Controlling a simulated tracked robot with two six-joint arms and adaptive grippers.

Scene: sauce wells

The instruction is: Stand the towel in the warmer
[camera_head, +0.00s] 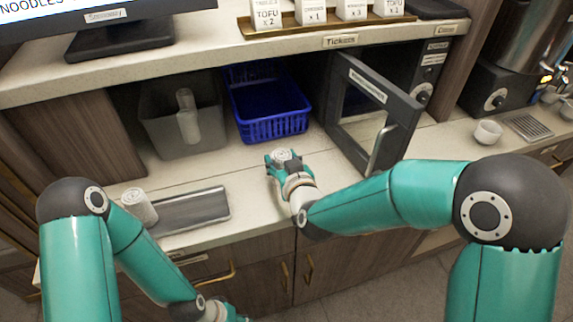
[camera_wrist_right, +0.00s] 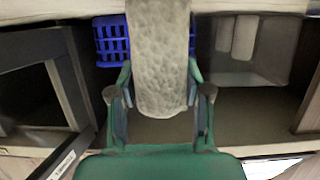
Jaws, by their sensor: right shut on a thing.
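My right gripper (camera_head: 284,160) is shut on a rolled white towel (camera_wrist_right: 160,65), held above the counter in front of the blue basket. The towel stands out long between the two fingers in the right wrist view; its rolled end (camera_head: 283,155) shows in the head view. The warmer is a dark box with its framed door (camera_head: 403,107) swung open towards me, right of the towel. Its inside is mostly hidden behind the door. My left gripper (camera_head: 228,313) is low at the bottom edge of the head view, mostly cut off.
Another white roll (camera_head: 139,204) is at the left end of a dark tray (camera_head: 190,223). A grey bin (camera_head: 160,135) with white rolls and a blue basket (camera_head: 262,125) stand under the shelf. A small white cup (camera_head: 488,132) is right of the door. The counter before the basket is clear.

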